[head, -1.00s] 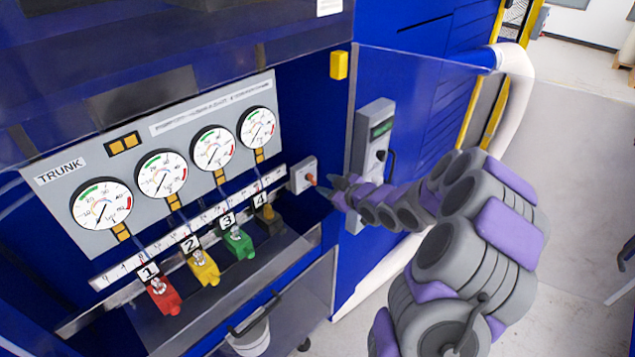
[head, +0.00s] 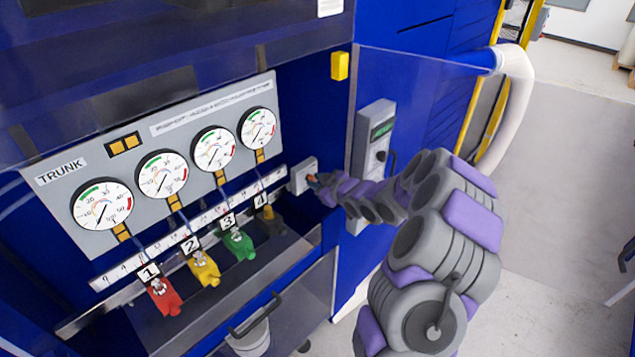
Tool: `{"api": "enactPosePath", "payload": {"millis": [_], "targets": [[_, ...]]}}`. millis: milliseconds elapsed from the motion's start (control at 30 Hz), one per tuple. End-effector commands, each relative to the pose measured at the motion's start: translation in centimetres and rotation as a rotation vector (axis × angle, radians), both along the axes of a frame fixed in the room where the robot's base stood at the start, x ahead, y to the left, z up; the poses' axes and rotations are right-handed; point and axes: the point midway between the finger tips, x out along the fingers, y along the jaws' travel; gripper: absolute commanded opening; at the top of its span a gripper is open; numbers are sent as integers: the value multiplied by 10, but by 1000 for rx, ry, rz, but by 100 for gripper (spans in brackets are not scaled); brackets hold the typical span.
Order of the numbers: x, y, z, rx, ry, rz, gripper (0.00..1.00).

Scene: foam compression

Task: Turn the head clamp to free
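I cannot tell whether the fingers are open or shut.
The TRUNK panel (head: 62,165) holds several gauges. Below it, the numbered red (head: 163,297), yellow (head: 205,268), green (head: 239,243) and dark (head: 270,222) valves stick out. A grey control box (head: 375,137) is mounted behind my arm. A bucket (head: 250,337) stands below.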

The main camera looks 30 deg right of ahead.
Motion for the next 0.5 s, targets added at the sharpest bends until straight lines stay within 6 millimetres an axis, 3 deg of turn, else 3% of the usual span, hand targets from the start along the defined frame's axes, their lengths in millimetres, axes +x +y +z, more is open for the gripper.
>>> {"api": "enactPosePath", "payload": {"millis": [233, 500], "targets": [[0, 0, 0, 0, 0, 0, 0], [0, -1, 1, 2, 0, -1, 0]]}}
